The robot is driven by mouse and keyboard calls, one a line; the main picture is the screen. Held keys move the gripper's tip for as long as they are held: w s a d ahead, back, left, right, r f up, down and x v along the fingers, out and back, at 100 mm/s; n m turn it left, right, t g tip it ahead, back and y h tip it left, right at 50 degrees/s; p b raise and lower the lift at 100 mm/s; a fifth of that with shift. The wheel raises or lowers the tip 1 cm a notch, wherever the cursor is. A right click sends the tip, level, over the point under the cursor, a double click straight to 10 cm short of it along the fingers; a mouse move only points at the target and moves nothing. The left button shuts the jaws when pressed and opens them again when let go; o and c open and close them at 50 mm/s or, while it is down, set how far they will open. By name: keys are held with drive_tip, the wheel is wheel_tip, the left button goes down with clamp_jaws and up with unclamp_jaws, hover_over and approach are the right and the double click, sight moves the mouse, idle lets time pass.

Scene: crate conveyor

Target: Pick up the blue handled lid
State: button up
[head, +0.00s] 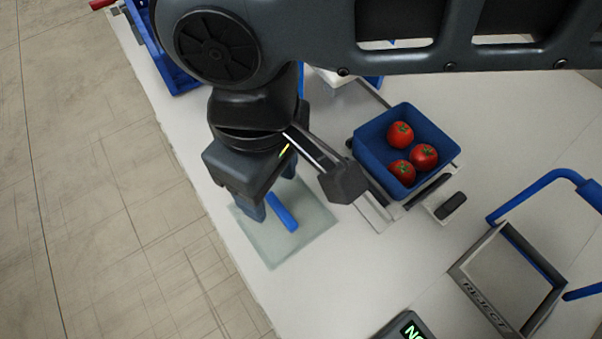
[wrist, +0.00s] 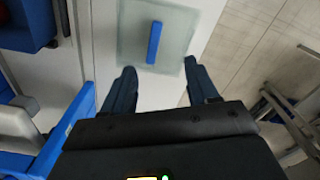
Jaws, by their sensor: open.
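The lid (head: 310,233) is a clear, pale square plate with a blue bar handle (head: 281,213), lying flat on the white table near its left edge. In the wrist view the lid (wrist: 178,22) lies ahead of the fingertips, with its blue handle (wrist: 154,42) running lengthwise between their lines. My gripper (head: 262,206) is open and empty above the lid's upper left part, covering some of it in the head view. In the wrist view my gripper (wrist: 159,78) has its two fingers apart, with nothing between them.
A blue crate (head: 366,150) with three tomatoes stands on a conveyor right of the lid. A grey frame marked REJECT (head: 487,296) with blue rails is at lower right. A dark display box (head: 385,331) sits at the bottom edge. White table is clear below the lid.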

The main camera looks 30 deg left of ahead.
sight(281, 209)
drive_tip(key=shift+w+d+f, duration=0.15)
drive_tip(key=shift+w, duration=0.25)
drive_tip(key=shift+f, duration=0.35)
drive_tip(key=shift+f+p, duration=0.5)
drive_tip(key=shift+f, duration=2.9)
clamp_jaws()
